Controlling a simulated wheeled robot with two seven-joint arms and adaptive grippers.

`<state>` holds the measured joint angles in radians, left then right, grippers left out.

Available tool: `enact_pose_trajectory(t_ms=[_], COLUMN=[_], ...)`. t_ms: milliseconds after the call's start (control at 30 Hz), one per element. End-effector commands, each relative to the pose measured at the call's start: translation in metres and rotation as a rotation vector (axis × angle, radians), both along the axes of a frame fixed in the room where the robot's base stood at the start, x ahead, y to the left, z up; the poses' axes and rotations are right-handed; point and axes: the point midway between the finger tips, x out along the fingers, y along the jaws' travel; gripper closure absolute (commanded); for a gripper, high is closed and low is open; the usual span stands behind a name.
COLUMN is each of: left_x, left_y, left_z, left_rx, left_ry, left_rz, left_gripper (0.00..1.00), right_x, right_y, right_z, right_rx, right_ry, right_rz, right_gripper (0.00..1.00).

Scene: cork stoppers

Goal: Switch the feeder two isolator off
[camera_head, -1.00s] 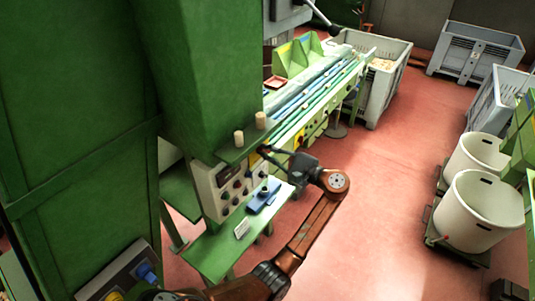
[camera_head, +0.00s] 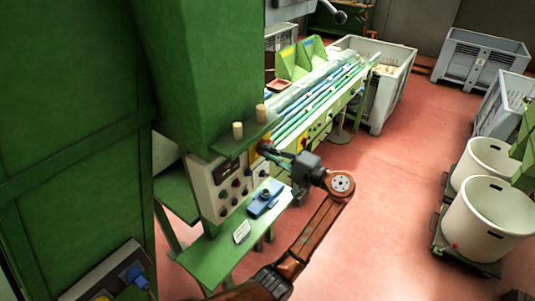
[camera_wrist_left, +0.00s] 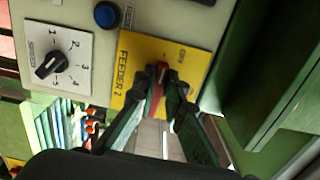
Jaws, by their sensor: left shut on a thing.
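The feeder two isolator is a red handle (camera_wrist_left: 156,92) on a yellow plate (camera_wrist_left: 131,66) marked "FEEDER 2" in the left wrist view. The small marking near the plate's other edge is too blurred to read. My left gripper (camera_wrist_left: 160,85) is shut on the red handle, one dark finger on each side. The fingers hide part of the handle. In the head view my left gripper (camera_head: 269,150) reaches the yellow plate (camera_head: 254,158) at the right end of the control panel (camera_head: 228,188). My right gripper is not in view.
Beside the plate are a blue button (camera_wrist_left: 106,15) and a black rotary selector (camera_wrist_left: 47,64) with numbered positions. A green shelf (camera_head: 205,262) with a blue object (camera_head: 264,201) lies below the panel. Two cork-coloured cylinders stand above it.

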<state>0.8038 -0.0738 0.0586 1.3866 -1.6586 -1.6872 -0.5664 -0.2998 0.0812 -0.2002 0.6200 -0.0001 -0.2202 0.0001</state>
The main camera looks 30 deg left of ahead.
Motion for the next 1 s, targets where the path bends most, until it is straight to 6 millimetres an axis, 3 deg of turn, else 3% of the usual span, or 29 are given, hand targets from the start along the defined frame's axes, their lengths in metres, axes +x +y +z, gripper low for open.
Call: enact_pose_trajectory(t_ms=[567,600,800,1000], left_x=[-0.0002,-0.0002,-0.0001,0.0], left_y=[0.0003,0.0003,0.0002,0.0001], left_z=[-0.0009,-0.0009,-0.0008,-0.0007], left_rx=[-0.004,-0.004,-0.003,-0.003], left_ry=[-0.029,-0.029,-0.028,-0.027], left_rz=[0.001,0.001,0.0,0.0], left_gripper=[1.0,0.87,0.74,0.72], right_x=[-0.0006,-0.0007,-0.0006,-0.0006], right_y=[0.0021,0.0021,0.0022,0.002], right_z=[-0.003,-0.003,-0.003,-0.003], right_rx=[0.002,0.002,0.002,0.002], right_ry=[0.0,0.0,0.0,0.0], right_rz=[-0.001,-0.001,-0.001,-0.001], right_gripper=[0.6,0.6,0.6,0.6])
